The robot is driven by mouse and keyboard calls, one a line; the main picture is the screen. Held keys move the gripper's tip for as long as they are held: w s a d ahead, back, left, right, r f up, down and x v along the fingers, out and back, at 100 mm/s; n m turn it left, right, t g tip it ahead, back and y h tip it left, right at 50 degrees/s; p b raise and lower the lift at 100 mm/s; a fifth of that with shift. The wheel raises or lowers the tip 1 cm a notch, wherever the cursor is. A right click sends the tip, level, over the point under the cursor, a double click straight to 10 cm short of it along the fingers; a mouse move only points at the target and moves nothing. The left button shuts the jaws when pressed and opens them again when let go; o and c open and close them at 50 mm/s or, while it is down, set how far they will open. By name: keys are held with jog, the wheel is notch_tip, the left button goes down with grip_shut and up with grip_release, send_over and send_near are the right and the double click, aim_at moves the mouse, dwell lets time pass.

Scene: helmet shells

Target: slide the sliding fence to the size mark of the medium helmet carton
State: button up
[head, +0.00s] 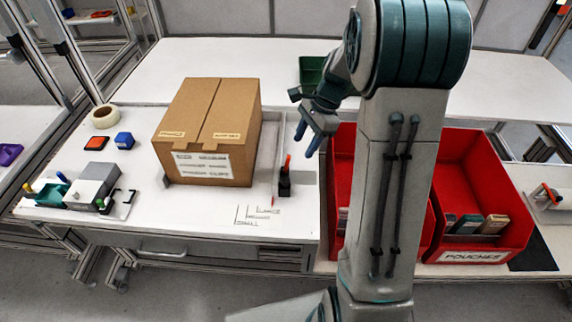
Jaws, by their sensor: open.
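The medium helmet carton is probably the closed brown carton (208,125), which stands on the white bench with a printed label on its front. The sliding fence (284,182) appears to be the pale piece to the right of the carton, with a black upright handle with a red top. A small red pointer is near its front. The size marks (257,216) are dark stepped lines with small lettering on the bench front; the words are hard to read. My gripper (306,142) is open and empty, with blue fingers pointing down, above and slightly right of the handle.
Red bins (486,190) stand to the right, partly behind my arm; one is marked POUCHES. A green bin (311,70) is at the back. Tape (105,116), small blue and orange blocks and a grey device (92,186) lie left of the carton. The rear bench is mostly clear.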

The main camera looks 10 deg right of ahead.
aim_at(286, 178)
jog(key=shift+m, duration=0.7)
jog(key=x, duration=0.4)
jog(key=p+x, duration=0.1)
jog(key=x, duration=0.4)
jog(key=w+x, duration=0.1)
jog(key=x, duration=0.4)
jog(key=shift+d+f+p, duration=0.2)
jog(key=shift+f+p, duration=0.1)
jog(key=shift+p, duration=0.1)
grip_shut()
jog(key=shift+w, duration=0.1)
